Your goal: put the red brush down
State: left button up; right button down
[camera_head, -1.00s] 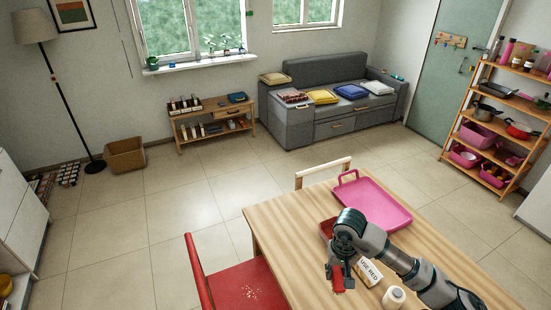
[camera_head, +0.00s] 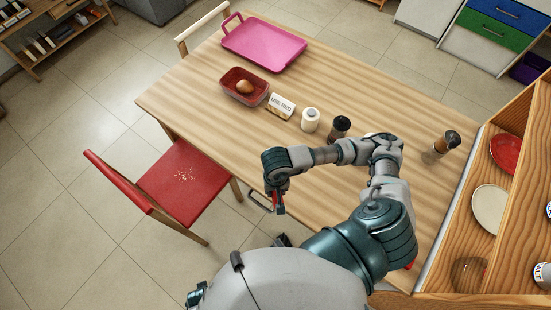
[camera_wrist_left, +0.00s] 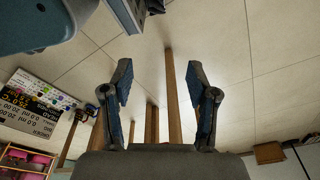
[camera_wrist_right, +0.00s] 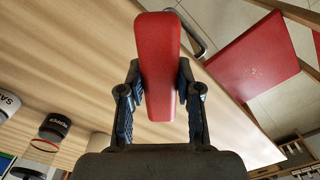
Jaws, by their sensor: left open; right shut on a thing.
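My right gripper (camera_wrist_right: 160,78) is shut on the red brush (camera_wrist_right: 160,40), seen in the right wrist view as a long red block. In the head view the brush (camera_head: 278,204) hangs below the right gripper (camera_head: 274,192), by the table's near left edge; its bristles cannot be made out. My left gripper (camera_wrist_left: 160,78) is open and empty in the left wrist view, with floor and wooden legs behind it. A red chair (camera_head: 140,183) with pale crumbs on its seat stands left of the table (camera_head: 350,80).
On the table are a pink tray (camera_head: 264,44), a red container (camera_head: 231,91) with a brown round thing, a "USE RED" card (camera_head: 282,104), a white bottle (camera_head: 310,120) and dark-topped shakers (camera_head: 339,127). A wooden shelf (camera_head: 505,265) with plates bounds the right. Bare wood lies between.

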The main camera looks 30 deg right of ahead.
jog(key=w+d, duration=0.2)
jog(key=w, duration=0.2)
jog(key=w+d+f, duration=0.1)
jog(key=w+d, duration=0.2)
jog(key=w, duration=0.1)
jog(key=w+d+p, duration=0.1)
jog(key=w+d, duration=0.2)
jog(key=w, duration=0.1)
jog(key=shift+w+f, duration=0.3)
jog(key=shift+w, duration=0.1)
jog(key=shift+w+d, duration=0.1)
jog(key=shift+w, duration=0.1)
notch_tip(320, 180, down, 3)
jog(key=shift+s+f, duration=0.1)
pick_arm(q)
jog(key=shift+s+a+f, duration=0.15)
jog(key=shift+s+f, duration=0.55)
jog(key=shift+f, duration=0.15)
pick_arm(e)
jog(key=shift+f, duration=0.2)
jog(key=c, duration=0.8)
grip_release()
pick_arm(q)
jog(key=shift+w+r, duration=0.15)
jog(key=shift+w, duration=0.05)
